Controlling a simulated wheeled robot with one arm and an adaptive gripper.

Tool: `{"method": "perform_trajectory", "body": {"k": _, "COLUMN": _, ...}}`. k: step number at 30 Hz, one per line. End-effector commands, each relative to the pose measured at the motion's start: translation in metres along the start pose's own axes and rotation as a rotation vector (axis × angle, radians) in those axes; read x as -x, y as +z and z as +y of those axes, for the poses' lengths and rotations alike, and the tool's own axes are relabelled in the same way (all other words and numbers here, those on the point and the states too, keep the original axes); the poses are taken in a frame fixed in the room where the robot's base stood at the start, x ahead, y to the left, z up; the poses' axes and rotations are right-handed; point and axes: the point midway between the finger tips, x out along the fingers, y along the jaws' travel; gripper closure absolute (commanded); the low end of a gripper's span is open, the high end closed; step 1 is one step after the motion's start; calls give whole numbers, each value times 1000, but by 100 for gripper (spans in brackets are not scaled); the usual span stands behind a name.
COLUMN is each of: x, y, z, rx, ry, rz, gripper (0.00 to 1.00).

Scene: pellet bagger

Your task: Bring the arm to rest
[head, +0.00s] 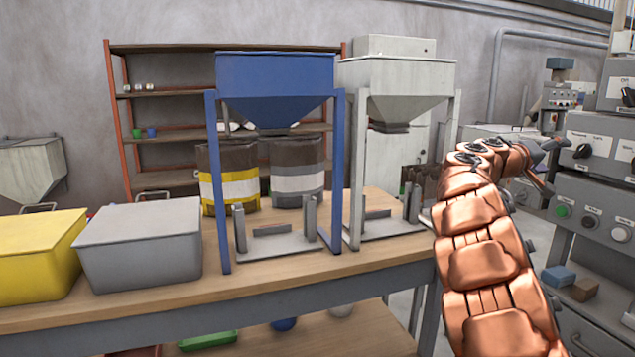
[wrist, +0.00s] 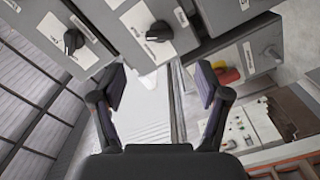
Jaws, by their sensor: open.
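My copper-coloured arm rises at the right of the head view. My gripper (head: 548,160) is at its end, in front of the grey control panels, and its jaws are partly hidden from this side. In the wrist view my gripper (wrist: 160,88) is open, with two dark fingers spread apart and nothing between them. A control box with a black knob (wrist: 159,32) lies beyond the fingertips. I cannot tell how far away it is, but no touch shows.
A workbench (head: 330,277) carries a blue hopper (head: 275,85), a grey hopper (head: 395,80), a grey bin (head: 140,245) and a yellow bin (head: 35,255). Grey control panels (head: 590,195) stand close at the right of my arm. A shelf (head: 180,90) stands behind.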

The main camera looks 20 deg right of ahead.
Motion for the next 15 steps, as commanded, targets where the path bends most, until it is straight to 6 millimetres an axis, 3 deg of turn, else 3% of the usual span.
{"method": "perform_trajectory", "body": {"k": 5, "x": 10, "y": 7, "z": -2, "rx": 1, "ry": -24, "rz": -25, "gripper": 25}}
{"method": "perform_trajectory", "body": {"k": 8, "x": 27, "y": 22, "z": -9, "rx": -1, "ry": -71, "rz": -69, "gripper": 25}}
{"method": "perform_trajectory", "body": {"k": 15, "x": 94, "y": 83, "z": -40, "rx": 2, "ry": -269, "rz": -219, "gripper": 25}}
